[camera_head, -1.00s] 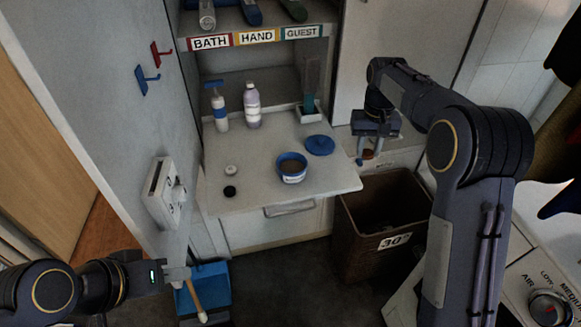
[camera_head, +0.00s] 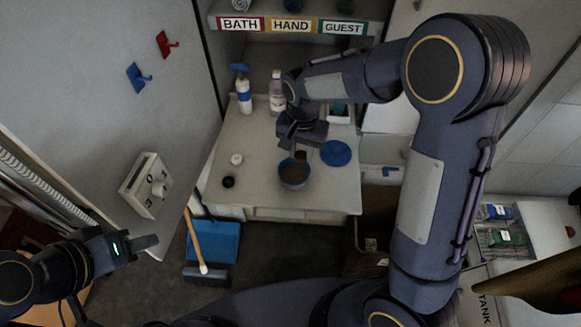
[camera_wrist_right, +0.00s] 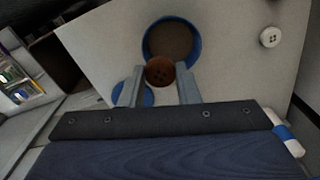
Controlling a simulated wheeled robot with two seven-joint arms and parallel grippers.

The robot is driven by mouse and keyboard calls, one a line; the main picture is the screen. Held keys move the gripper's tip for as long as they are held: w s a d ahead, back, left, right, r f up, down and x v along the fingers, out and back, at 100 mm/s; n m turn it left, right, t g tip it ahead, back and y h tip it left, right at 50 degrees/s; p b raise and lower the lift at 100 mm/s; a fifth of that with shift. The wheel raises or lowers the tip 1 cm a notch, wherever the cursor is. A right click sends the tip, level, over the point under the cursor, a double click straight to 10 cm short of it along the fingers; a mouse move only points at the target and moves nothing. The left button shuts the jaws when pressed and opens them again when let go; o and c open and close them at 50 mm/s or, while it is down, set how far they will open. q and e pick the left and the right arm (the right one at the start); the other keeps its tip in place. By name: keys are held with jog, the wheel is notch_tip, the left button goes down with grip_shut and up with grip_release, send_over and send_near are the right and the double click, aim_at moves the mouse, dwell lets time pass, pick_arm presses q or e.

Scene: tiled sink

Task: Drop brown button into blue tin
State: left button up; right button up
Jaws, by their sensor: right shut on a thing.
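The brown button (camera_wrist_right: 159,71) is held between the fingertips of my right gripper (camera_wrist_right: 161,80). It also shows in the head view (camera_head: 301,155). The blue tin (camera_head: 294,181) stands open on the counter just below that gripper. In the right wrist view the tin (camera_wrist_right: 196,50) shows its brownish inside, and the button overlaps its near rim. The button's height above the tin is hard to judge. My left gripper (camera_head: 145,243) is at the lower left, away from the counter, and its opening is unclear.
A blue lid (camera_head: 336,153) lies right of the tin. A white button (camera_head: 237,159) and a black button (camera_head: 228,182) lie to the left. A spray bottle (camera_head: 244,96) and a pale bottle (camera_head: 277,92) stand behind. A blue dustpan (camera_head: 215,242) is on the floor.

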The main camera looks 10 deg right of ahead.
jog(key=b, duration=0.4)
send_over(300, 177)
notch_tip(300, 177, down, 6)
jog(key=shift+r, duration=0.1)
jog(key=o, duration=1)
jog(key=shift+r, duration=0.1)
notch_tip(300, 177, up, 8)
jog(key=shift+f, duration=0.1)
